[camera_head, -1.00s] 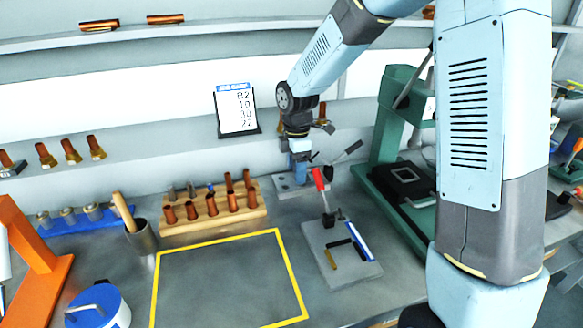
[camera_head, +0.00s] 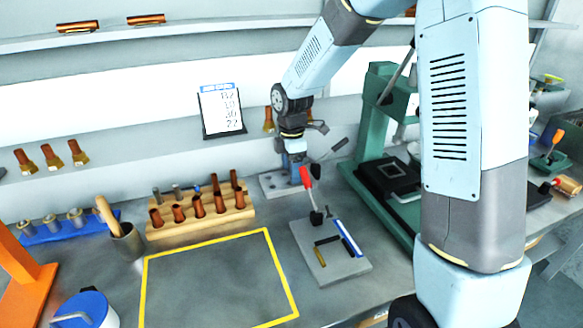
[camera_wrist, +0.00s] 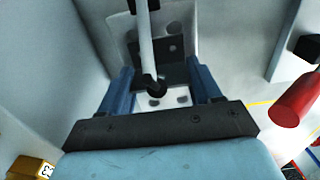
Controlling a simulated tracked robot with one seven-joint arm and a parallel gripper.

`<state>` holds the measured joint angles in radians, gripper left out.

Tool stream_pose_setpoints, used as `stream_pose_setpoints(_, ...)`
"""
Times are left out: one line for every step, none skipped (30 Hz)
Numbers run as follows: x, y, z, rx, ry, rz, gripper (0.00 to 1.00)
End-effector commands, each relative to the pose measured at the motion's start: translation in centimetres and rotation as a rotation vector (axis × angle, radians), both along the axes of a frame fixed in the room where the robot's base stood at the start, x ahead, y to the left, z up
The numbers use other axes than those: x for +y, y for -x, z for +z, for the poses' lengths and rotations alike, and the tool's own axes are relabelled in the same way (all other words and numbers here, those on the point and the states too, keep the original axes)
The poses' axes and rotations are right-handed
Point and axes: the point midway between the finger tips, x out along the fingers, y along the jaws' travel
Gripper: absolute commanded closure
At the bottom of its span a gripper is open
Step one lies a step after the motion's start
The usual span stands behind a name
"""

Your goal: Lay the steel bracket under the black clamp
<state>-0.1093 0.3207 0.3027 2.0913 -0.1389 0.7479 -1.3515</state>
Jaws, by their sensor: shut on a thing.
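My gripper (camera_head: 293,160) is low over a grey base plate (camera_head: 268,186) at the back of the bench. In the wrist view its two blue jaws (camera_wrist: 162,88) are shut on the dark grey steel bracket (camera_wrist: 180,73). The black clamp's dark lever handle (camera_head: 339,145) slants up to the right, just right of my gripper. In the wrist view a pale rod with a black tip (camera_wrist: 154,86), apparently part of the clamp, hangs across the bracket from the camera's viewpoint. My gripper hides most of the bracket in the head view, and I cannot tell whether it touches the plate.
A green press (camera_head: 373,130) is to the right. A wooden rack (camera_head: 200,226) of copper pieces is to the left. The yellow-outlined area (camera_head: 147,290) is empty.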

Motion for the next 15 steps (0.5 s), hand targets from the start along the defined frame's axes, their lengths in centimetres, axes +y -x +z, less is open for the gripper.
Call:
stream_pose_setpoints(0.0,-0.01,0.01,0.0,0.0,0.0,0.71)
stream_pose_setpoints(0.0,-0.01,0.01,0.0,0.0,0.0,0.36)
stream_pose_setpoints(0.0,-0.01,0.01,0.0,0.0,0.0,0.32)
stream_pose_setpoints(0.0,-0.01,0.01,0.0,0.0,0.0,0.29)
stream_pose_setpoints(0.0,-0.01,0.01,0.0,0.0,0.0,0.26)
stream_pose_setpoints(-0.01,-0.01,0.01,0.0,0.0,0.0,0.22)
stream_pose_setpoints(0.0,-0.01,0.01,0.0,0.0,0.0,0.19)
stream_pose_setpoints(0.0,-0.01,0.01,0.0,0.0,0.0,0.16)
stream_pose_setpoints(0.0,-0.01,0.01,0.0,0.0,0.0,0.13)
stream_pose_setpoints(0.0,-0.01,0.01,0.0,0.0,0.0,0.1)
stream_pose_setpoints(0.0,-0.01,0.01,0.0,0.0,0.0,0.07)
stream_pose_setpoints(0.0,-0.01,0.01,0.0,0.0,0.0,0.07)
stream_pose_setpoints(-0.01,-0.01,0.01,0.0,0.0,0.0,0.07)
stream_pose_setpoints(-0.01,-0.01,0.01,0.0,0.0,0.0,0.07)
stream_pose_setpoints(-0.01,-0.01,0.01,0.0,0.0,0.0,0.07)
